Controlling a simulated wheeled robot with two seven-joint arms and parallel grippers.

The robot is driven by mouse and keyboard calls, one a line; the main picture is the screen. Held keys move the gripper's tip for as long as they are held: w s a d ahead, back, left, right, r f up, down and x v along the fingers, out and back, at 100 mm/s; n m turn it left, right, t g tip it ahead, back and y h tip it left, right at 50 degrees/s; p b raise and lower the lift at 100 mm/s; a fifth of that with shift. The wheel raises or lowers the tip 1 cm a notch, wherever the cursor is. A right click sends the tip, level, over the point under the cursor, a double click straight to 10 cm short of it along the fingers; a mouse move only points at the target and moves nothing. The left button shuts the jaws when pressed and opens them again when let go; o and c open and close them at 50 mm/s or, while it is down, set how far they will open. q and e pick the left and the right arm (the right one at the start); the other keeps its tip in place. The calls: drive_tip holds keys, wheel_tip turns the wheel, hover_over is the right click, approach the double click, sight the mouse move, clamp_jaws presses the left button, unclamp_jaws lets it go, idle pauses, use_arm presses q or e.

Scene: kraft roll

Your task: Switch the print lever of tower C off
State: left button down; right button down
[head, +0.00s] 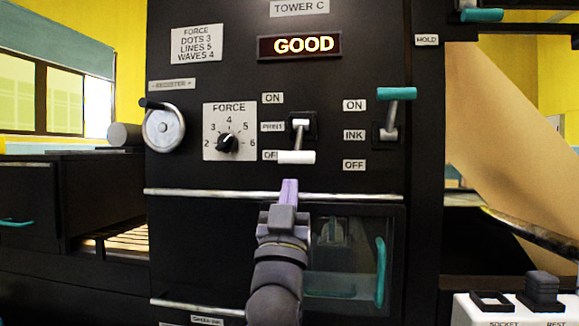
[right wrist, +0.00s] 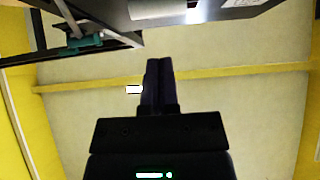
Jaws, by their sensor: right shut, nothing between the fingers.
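Tower C (head: 230,75) is a black panel with its name plate at the top. Its print lever (head: 296,157) has a white handle that is down, beside the OFF label. The ON label (head: 272,98) is above it. My right gripper (head: 289,183) is shut and empty, just below the white handle in the head view; I cannot tell whether they touch. The right wrist view shows its fingers (right wrist: 158,85) together. My left gripper is not in view.
The ink lever (head: 397,93) with a teal handle is up at ON, to the right. A force dial (head: 227,142) and a register crank (head: 164,128) are to the left. The lit display (head: 300,45) reads GOOD. A metal rail (head: 200,193) crosses below.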

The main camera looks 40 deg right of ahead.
drive_tip(key=shift+s+a+f, duration=0.15)
drive_tip(key=shift+f, duration=0.6)
drive_tip(key=shift+s+a+f, duration=0.15)
drive_tip(key=shift+f, duration=0.55)
